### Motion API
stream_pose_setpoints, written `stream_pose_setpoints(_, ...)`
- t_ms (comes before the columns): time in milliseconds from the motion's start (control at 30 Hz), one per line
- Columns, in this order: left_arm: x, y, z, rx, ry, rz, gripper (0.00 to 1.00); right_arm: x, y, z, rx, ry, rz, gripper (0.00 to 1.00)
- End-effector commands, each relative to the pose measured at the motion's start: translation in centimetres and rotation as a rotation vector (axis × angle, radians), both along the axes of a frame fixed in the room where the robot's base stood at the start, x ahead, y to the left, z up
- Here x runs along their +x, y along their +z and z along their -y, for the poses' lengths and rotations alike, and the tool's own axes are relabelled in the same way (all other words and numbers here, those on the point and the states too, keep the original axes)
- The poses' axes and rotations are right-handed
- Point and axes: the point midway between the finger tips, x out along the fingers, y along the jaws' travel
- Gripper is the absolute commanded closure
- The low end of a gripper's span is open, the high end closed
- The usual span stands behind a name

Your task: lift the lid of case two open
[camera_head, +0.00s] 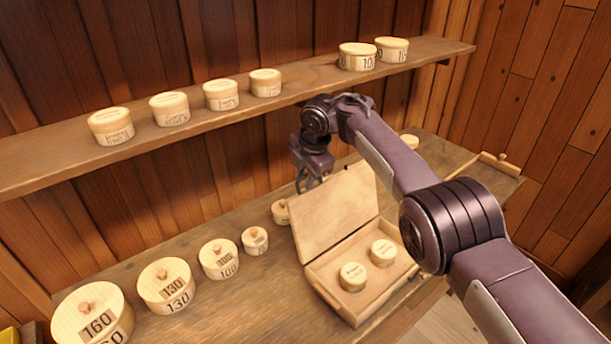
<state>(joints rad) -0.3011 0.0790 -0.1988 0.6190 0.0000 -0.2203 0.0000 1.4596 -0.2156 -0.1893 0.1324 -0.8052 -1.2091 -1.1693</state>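A wooden case stands on the workbench with its lid (334,212) raised, standing up and leaning back from the case body (334,301). Two small round wooden boxes, a left one (352,277) and a right one (383,253), sit inside the case. No number on this case can be read. My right gripper (311,183) points down at the upper left edge of the raised lid. Its fingertips are small and partly covered, so I cannot tell whether they are open, shut or touching the lid. My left gripper is not in view.
Round lidded boxes, including one marked 160 (93,317) and one marked 130 (166,286), line the bench's left side. A shelf (60,158) with several round boxes runs above. A wooden piece with a knob (501,165) lies at the bench's right end, partly behind my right arm.

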Motion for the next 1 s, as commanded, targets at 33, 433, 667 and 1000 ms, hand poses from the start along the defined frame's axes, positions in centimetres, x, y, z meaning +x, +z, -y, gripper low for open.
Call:
stream_pose_setpoints(33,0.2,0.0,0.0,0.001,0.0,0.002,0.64,-0.1,-0.2,0.1,-0.002,0.0,-0.005,0.75)
stream_pose_setpoints(433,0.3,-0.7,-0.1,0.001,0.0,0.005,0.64,-0.6,2.6,0.5,-0.002,0.001,0.002,0.75)
stream_pose_setpoints(667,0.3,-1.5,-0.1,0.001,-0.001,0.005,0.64,-1.5,6.2,1.0,0.0,0.0,0.0,0.75)
stream_pose_setpoints(1000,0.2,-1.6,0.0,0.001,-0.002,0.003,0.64,-1.8,7.4,1.2,-0.001,0.0,-0.002,0.75)
